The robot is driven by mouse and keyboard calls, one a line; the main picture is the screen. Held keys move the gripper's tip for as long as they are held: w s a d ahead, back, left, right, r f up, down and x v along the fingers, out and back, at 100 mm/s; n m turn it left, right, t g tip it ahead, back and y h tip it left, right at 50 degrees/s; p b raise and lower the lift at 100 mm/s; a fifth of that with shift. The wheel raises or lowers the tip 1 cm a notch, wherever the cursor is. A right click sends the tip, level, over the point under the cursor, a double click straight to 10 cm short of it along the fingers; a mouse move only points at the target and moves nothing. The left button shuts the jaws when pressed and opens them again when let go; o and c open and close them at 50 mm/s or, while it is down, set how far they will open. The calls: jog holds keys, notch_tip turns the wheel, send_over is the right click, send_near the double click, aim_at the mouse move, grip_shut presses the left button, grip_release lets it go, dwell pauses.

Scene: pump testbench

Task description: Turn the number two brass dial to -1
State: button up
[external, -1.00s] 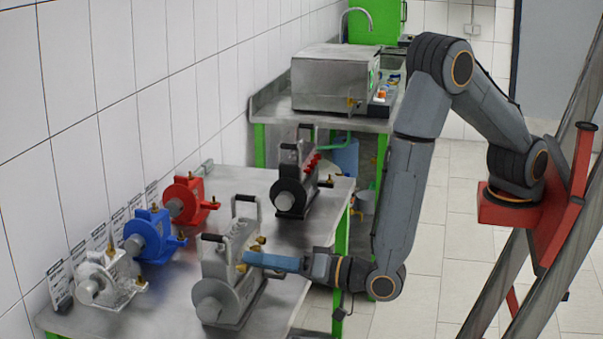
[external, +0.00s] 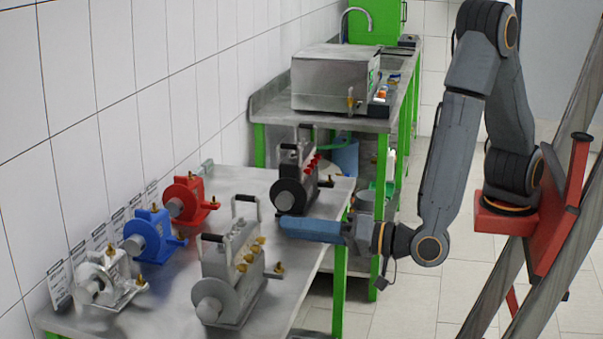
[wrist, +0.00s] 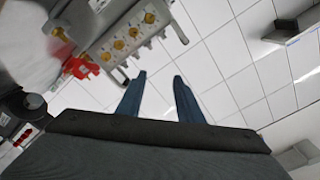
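The grey pump (external: 228,272) stands at the near end of the steel table, with a row of several brass dials (external: 250,254) on its side. The dials also show in the wrist view (wrist: 126,38), at upper left. I cannot read any numbers or their settings. My gripper (external: 283,224) is to the right of the grey pump and apart from it, past its brass side tap (external: 279,268). In the wrist view my two blue fingers (wrist: 158,78) are spread with nothing between them, and the dials lie beyond and left of them.
A dark pump with red dials (external: 296,188) stands behind my gripper. Red (external: 187,199), blue (external: 150,236) and silver (external: 108,280) pumps line the wall side.

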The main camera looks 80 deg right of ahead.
jog(key=w+d+r+n+g+y+p, duration=0.1)
jog(key=w+d+n+g+y+p, duration=0.1)
jog(key=w+d+n+g+y, duration=0.35)
jog(key=s+d+n+g+h, duration=0.1)
jog(key=s+d+g, duration=0.3)
jog(key=d, duration=0.7)
jog(key=s+d+n+g+h+p, duration=0.1)
jog(key=s+d+g, duration=0.3)
jog(key=d, duration=0.7)
jog(key=shift+s+n+g+h, duration=0.35)
jog(key=shift+s+n+h, duration=0.3)
jog(key=shift+s+h, duration=0.2)
jog(key=shift+w+r, duration=0.1)
jog(key=s+d+f+g+h, duration=0.1)
jog(key=s+d+f+g, duration=0.1)
jog(key=s+d+f, duration=0.4)
notch_tip(320, 180, down, 4)
jog(key=shift+s+d+f, duration=0.1)
jog(key=shift+s+d, duration=0.25)
jog(key=shift+d, duration=0.45)
